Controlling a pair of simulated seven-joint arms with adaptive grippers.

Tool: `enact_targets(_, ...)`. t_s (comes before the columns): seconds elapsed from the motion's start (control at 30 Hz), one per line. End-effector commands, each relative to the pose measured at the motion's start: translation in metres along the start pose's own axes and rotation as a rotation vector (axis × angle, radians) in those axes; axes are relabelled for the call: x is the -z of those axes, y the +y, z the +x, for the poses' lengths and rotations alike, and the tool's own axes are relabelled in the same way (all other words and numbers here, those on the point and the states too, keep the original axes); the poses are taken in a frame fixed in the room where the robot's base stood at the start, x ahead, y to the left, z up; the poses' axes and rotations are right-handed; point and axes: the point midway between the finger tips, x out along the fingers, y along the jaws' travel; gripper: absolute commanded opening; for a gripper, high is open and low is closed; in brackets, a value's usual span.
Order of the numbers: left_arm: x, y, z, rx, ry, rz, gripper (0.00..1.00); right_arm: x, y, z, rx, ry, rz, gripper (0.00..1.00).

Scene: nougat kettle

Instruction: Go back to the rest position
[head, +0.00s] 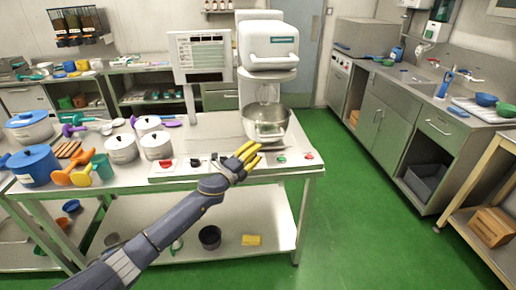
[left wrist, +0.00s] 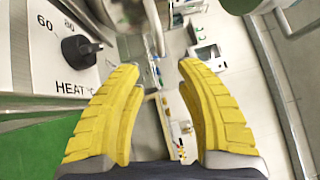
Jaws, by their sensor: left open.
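My left gripper (head: 246,155) reaches in from the lower left in the head view, its yellow fingers over the front edge of the steel table, just below the mixer bowl. In the left wrist view the left gripper (left wrist: 158,75) has its yellow fingers spread apart with nothing between them. A black heat knob (left wrist: 80,47) on a white panel is left of the fingers there. The nougat kettle is a mixer (head: 268,48) with a metal bowl (head: 266,121) standing on the table. My right gripper is in neither view.
The control panel (head: 225,165) with knobs and buttons runs along the front of the table (head: 215,128). White pots (head: 121,148) and blue pots (head: 33,163) stand to the left with utensils. Green floor (head: 345,215) is clear to the right, before the sink counter (head: 395,120).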

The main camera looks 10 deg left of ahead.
Motion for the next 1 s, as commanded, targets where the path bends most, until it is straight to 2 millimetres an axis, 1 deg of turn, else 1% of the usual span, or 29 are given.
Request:
enact_targets(0.07,0.003,0.003,-0.003,-0.002,-0.008,-0.013,0.36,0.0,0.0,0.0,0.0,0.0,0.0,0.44)
enact_targets(0.17,0.012,0.011,-0.014,-0.01,-0.04,-0.053,0.36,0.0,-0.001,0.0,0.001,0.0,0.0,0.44)
enact_targets(0.27,0.023,0.024,-0.035,-0.027,-0.105,-0.123,0.36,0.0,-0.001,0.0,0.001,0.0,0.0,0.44)
enact_targets(0.37,0.034,0.04,-0.065,-0.058,-0.194,-0.213,0.36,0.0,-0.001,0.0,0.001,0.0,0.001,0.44)
enact_targets(0.4,0.037,0.047,-0.079,-0.074,-0.233,-0.249,0.36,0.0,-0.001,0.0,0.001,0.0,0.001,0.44)
enact_targets(0.47,0.042,0.056,-0.101,-0.1,-0.291,-0.304,0.36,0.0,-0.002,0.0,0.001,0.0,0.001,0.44)
enact_targets(0.67,0.057,0.088,-0.183,-0.213,-0.488,-0.469,0.36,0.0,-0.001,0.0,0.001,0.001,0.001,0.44)
enact_targets(0.7,0.06,0.094,-0.202,-0.239,-0.528,-0.5,0.36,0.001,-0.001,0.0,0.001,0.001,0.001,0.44)
enact_targets(0.77,0.064,0.102,-0.23,-0.281,-0.589,-0.543,0.36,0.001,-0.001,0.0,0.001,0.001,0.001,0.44)
enact_targets(0.8,0.068,0.107,-0.25,-0.31,-0.628,-0.57,0.36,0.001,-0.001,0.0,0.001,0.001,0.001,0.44)
enact_targets(0.87,0.072,0.113,-0.281,-0.355,-0.688,-0.61,0.36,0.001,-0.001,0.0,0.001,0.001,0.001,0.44)
enact_targets(0.9,0.076,0.117,-0.302,-0.388,-0.728,-0.632,0.36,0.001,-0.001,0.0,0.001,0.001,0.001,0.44)
enact_targets(0.97,0.081,0.121,-0.333,-0.435,-0.786,-0.667,0.36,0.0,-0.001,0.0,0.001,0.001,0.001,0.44)
enact_targets(1.0,0.084,0.123,-0.353,-0.466,-0.824,-0.684,0.36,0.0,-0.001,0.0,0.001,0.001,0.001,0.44)
